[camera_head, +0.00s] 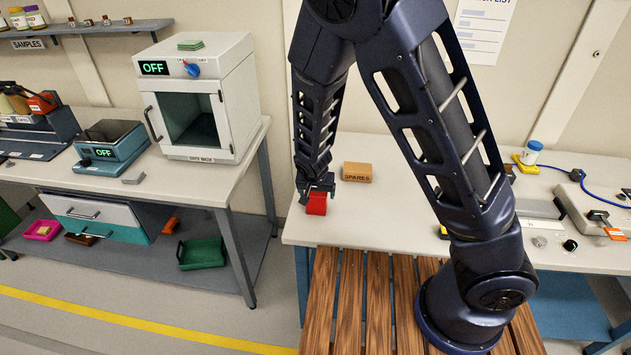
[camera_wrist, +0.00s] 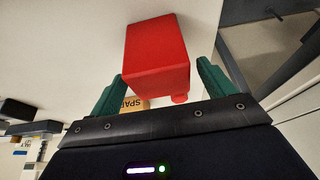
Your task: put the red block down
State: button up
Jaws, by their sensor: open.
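The red block (camera_head: 317,203) rests on the white bench top near its left front corner in the head view. In the wrist view the red block (camera_wrist: 157,57) sits between and beyond the two green fingers. My gripper (camera_head: 317,187) is right above and behind the block, pointing down at it. In the wrist view my gripper (camera_wrist: 160,85) is open, with a gap between each finger and the block. A small red part shows at the block's lower right edge in the wrist view.
A brown box marked SPARES (camera_head: 357,172) stands just right of the block. The white bench top (camera_head: 370,215) is clear in front of it. A separate bench at left holds a white oven (camera_head: 203,97) and a teal scale (camera_head: 110,147). A gap separates the benches.

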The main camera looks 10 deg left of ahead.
jog(key=v, duration=0.9)
jog(key=shift+r, duration=0.25)
jog(key=shift+d, duration=0.1)
jog(key=w+d+r+g+y, duration=0.15)
jog(key=d+r, duration=0.25)
jog(key=d, duration=0.4)
jog(key=w+d+r, duration=0.2)
jog(key=d+r, duration=0.3)
jog(key=d, duration=0.3)
jog(key=w+d+r+g+y, duration=0.1)
jog(key=d+r, duration=0.3)
jog(key=d, duration=0.3)
jog(key=s+d+r+t+h, duration=0.2)
jog(key=s+d+r, duration=0.9)
jog(key=d, duration=0.4)
jog(key=shift+d+r, duration=0.2)
jog(key=shift+r, duration=0.3)
jog(key=shift+s+t+h, duration=0.15)
jog(key=shift+t+h, duration=0.1)
